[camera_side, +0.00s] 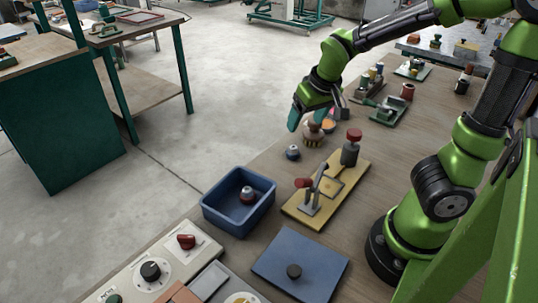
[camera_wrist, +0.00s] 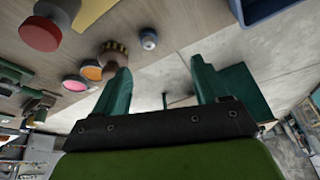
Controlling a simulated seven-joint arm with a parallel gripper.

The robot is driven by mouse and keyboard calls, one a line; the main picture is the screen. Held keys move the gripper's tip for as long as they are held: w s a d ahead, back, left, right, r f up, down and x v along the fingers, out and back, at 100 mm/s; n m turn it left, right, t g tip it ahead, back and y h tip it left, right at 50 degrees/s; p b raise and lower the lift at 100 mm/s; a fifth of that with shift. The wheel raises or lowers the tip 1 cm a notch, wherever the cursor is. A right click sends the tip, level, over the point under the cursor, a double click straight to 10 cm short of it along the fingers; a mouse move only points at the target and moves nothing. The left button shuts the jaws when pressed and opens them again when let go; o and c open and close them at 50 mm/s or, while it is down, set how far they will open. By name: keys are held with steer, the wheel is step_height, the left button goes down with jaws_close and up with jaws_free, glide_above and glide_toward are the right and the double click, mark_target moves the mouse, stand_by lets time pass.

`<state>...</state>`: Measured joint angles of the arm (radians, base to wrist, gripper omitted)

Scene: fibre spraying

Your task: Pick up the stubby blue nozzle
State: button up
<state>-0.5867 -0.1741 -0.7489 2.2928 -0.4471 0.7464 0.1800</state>
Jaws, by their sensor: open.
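A small grey-and-blue nozzle (camera_side: 293,152) stands on the wooden bench, between the blue bin and a brown-and-yellow striped piece. It also shows in the wrist view (camera_wrist: 148,39), beyond my fingertips and between their lines. Another small nozzle, grey with a reddish base (camera_side: 247,196), is inside the blue bin (camera_side: 213,213). My gripper (camera_side: 312,118) is open and empty, above the bench and behind the nozzle in the side view. Its two teal fingers are spread apart in the wrist view (camera_wrist: 160,66). Fine shape of the nozzles is too small to tell.
The brown-and-yellow striped piece (camera_side: 313,134), an orange-topped piece (camera_side: 328,126) and a pink-topped one stand close by my gripper. A yellow board with a clamp (camera_side: 297,210) and a red-topped post (camera_side: 354,136) are nearby.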

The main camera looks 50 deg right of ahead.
mark_target(293, 147)
steer(key=shift+h, duration=0.3)
steer(key=x, duration=0.5)
steer(key=d+x, duration=0.1)
steer(key=x, duration=0.5)
steer(key=d+x, duration=0.1)
steer(key=x, duration=0.5)
steer(key=shift+w+d+r, duration=0.1)
steer(key=shift+w+r, duration=0.25)
steer(key=shift+w, duration=0.05)
steer(key=c, duration=1.1)
steer(key=shift+c, duration=0.3)
steer(key=shift+r, duration=0.15)
